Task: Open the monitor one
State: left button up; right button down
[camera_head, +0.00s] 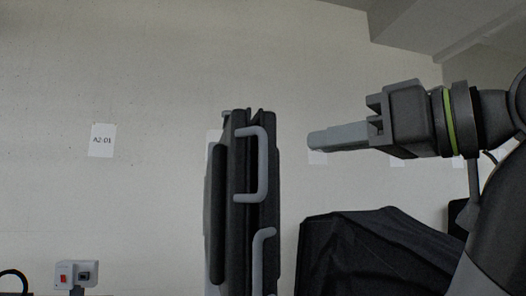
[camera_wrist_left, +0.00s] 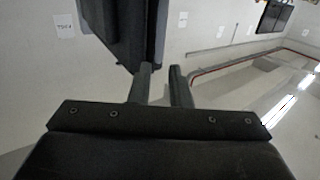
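The monitor (camera_head: 228,220) stands in the head view as a dark, upright, folded unit seen nearly edge-on. Grey C-shaped handles, an upper one (camera_head: 263,165) and a lower one (camera_head: 258,262), stick out from its side.
A black covered cart (camera_head: 365,255) stands below my arm, right of the monitor. A small box with a red switch (camera_head: 76,273) is at the lower left. A sign (camera_head: 101,140) hangs on the pale wall.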

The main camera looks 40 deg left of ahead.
aim_at(263, 152)
pick_arm(q)
jog(key=a, duration=0.4)
jog(key=w+a+p, duration=0.1)
jog(key=a, duration=0.6)
jog(key=shift+w+a, duration=0.2)
jog(key=shift+a, duration=0.1)
jog(key=shift+c, duration=0.3)
grip_shut()
